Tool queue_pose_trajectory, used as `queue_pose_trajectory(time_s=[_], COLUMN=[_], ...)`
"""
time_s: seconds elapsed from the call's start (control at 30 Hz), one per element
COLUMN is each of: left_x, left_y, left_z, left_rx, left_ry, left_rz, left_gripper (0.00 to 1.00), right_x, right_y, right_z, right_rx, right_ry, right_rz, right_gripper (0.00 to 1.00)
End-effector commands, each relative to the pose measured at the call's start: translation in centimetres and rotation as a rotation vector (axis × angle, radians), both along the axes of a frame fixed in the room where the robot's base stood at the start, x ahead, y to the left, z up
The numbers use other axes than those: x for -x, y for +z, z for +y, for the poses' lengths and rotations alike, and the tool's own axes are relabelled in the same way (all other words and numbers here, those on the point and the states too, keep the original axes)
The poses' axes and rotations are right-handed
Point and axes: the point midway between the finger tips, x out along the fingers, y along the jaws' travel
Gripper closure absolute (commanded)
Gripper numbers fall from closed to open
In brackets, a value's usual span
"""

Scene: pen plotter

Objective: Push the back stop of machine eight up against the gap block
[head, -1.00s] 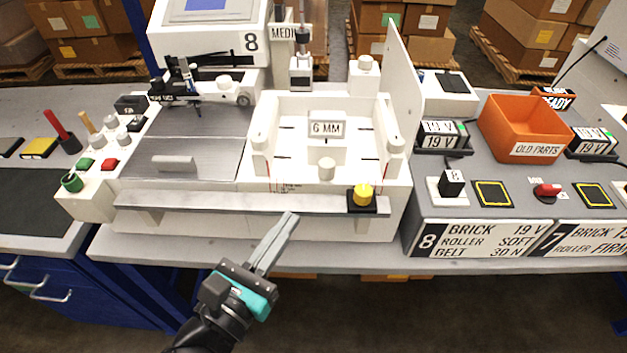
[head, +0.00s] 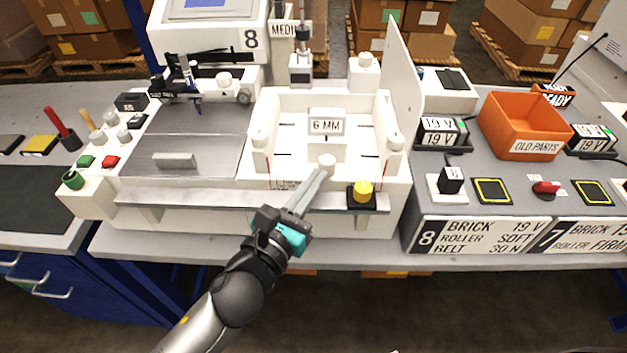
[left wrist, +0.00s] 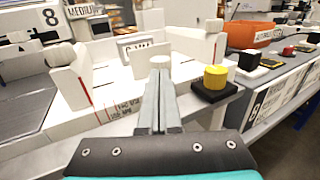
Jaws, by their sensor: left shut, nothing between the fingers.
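Machine eight (head: 250,40) carries a white open tray with raised side walls (head: 263,130). A white block labelled "6 MM" (head: 326,126) stands inside it, partly cut off by nearer parts in the left wrist view (left wrist: 140,48). No part is marked as back stop or gap block.
A yellow button on a black base (head: 362,193) stands close to the right of my left fingers. A metal rail (head: 200,195) runs along the tray's front. A tall white panel (head: 402,75) rises at the tray's right. An orange bin (head: 522,130) stands farther right.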

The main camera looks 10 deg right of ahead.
Motion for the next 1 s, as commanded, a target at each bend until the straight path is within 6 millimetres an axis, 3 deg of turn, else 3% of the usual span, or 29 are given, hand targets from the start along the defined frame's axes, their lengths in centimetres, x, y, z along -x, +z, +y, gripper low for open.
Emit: queue_pose_trajectory(time_s=[0.13,0.47,1.0], left_x=[-0.3,-3.5,-3.9], left_y=[0.0,0.1,0.0], left_z=[-0.1,-1.0,-0.6], left_rx=[0.001,0.001,-0.001], left_ry=[0.000,-0.001,0.000], left_rz=[-0.001,-0.002,-0.001], left_gripper=[1.00,1.00,1.00], right_x=[0.0,-0.1,-0.2], right_y=[0.1,0.5,0.6], right_z=[0.0,0.0,0.0], right_rx=[0.000,0.000,0.000], right_ry=[0.000,0.000,0.000], right_rz=[0.000,0.000,-0.003], right_gripper=[1.00,1.00,1.00])
